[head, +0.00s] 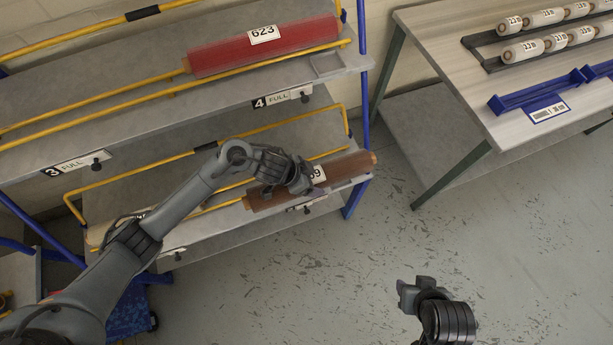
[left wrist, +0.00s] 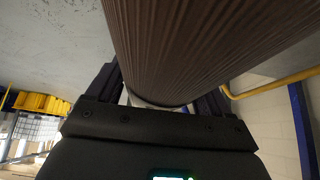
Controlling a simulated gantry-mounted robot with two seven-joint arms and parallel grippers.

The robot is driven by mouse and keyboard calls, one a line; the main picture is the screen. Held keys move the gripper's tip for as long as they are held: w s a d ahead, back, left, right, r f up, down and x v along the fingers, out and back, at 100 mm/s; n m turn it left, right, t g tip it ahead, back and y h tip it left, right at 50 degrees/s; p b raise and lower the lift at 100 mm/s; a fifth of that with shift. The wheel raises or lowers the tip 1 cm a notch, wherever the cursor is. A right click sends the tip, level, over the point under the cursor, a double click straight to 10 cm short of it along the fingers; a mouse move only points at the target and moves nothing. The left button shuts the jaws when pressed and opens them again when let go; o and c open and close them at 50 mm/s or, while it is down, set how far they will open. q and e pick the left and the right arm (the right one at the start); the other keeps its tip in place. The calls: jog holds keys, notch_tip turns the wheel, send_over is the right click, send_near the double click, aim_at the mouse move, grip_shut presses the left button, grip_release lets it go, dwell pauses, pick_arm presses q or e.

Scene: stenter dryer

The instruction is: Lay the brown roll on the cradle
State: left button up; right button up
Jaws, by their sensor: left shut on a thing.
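The brown roll (head: 335,173) with a white number label lies along the front of the lower rack shelf, at a slant. My left gripper (head: 303,182) is shut on the brown roll near its middle and partly covers the label. In the left wrist view the ribbed brown roll (left wrist: 200,40) fills the top, between the dark fingers. The blue cradle (head: 535,92) stands on the table at the right, with nothing on it in view. My right gripper (head: 412,290) hangs over the floor at the lower right, apart from everything; its jaw opening is unclear.
A red roll (head: 262,48) marked 623 lies on the upper shelf (head: 120,98). Yellow rails and blue posts (head: 362,95) frame the rack. Several white rolls (head: 545,18) sit in dark holders behind the cradle on the table (head: 450,50). Open floor (head: 300,270) lies in front.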

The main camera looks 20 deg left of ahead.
pick_arm(q)
jog(key=shift+w+d+f, duration=0.1)
jog(key=shift+d+f, duration=0.15)
jog(key=shift+f, duration=0.25)
jog(key=shift+w+f+b, duration=0.1)
jog(key=shift+f+b, duration=0.15)
jog(key=shift+b, duration=0.15)
jog(key=shift+w+a+f+b, duration=1.15)
jog(key=shift+w+a+f, duration=0.2)
jog(key=shift+f, duration=0.45)
jog(key=shift+w+a+f+b, duration=1.1)
jog(key=shift+w+a+f, duration=0.15)
jog(key=shift+f, duration=0.55)
jog(key=shift+w+a+f+b, duration=1.2)
jog(key=shift+a+f, duration=0.2)
jog(key=shift+f, duration=0.4)
jog(key=shift+f, duration=0.1)
jog(key=o, duration=1.5)
jog(key=shift+a, duration=0.1)
jog(key=shift+c, duration=0.2)
